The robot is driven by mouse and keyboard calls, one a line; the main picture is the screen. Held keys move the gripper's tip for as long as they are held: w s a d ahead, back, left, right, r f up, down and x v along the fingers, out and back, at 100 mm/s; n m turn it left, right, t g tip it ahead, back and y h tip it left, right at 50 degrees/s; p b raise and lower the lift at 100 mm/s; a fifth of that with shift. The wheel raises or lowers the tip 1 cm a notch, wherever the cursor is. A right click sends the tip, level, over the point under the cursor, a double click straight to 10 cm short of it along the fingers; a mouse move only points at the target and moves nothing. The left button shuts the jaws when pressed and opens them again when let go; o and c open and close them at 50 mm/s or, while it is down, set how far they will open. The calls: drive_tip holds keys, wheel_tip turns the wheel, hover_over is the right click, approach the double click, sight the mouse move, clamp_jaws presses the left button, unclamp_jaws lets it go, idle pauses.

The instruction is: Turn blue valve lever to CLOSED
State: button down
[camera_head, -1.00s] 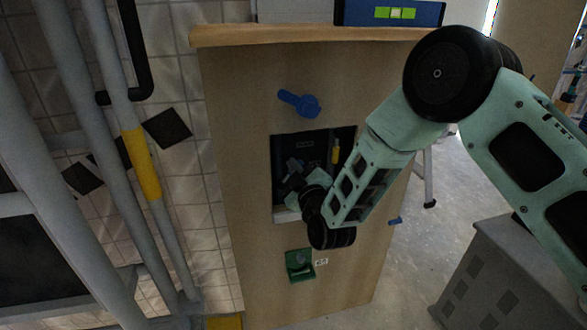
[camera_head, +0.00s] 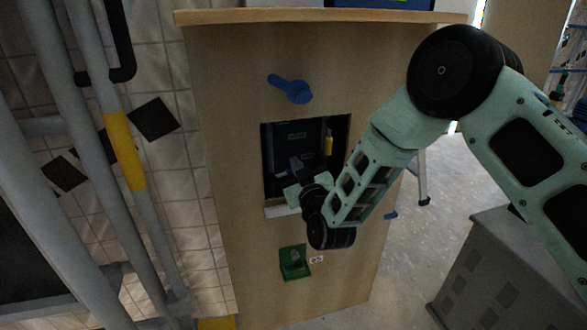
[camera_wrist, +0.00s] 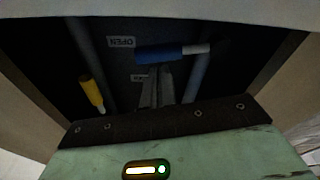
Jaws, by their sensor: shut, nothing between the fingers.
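The blue valve lever (camera_wrist: 160,54) lies roughly crosswise inside a dark recess in the wooden panel, with a pale rod at its right end in the wrist view. A sign reading OPEN (camera_wrist: 121,42) shows upside down beside its left end. A second label is partly hidden. My gripper (camera_wrist: 158,74) is shut and empty, its fingertips close to the lever's lower edge; I cannot tell whether they touch. In the head view my gripper (camera_head: 292,174) reaches into the recess beside a small blue part, and my wrist hides the lower right of the opening.
A yellow handle (camera_wrist: 92,93) hangs to the left inside the recess in the wrist view. The panel (camera_head: 225,130) also carries a blue handle (camera_head: 290,88) above the opening and a green fitting (camera_head: 294,261) below. Grey pipes stand left; a grey cabinet (camera_head: 490,270) stands right.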

drive_tip(key=shift+d+f, duration=0.2)
drive_tip(key=shift+f, duration=0.15)
idle(0.4)
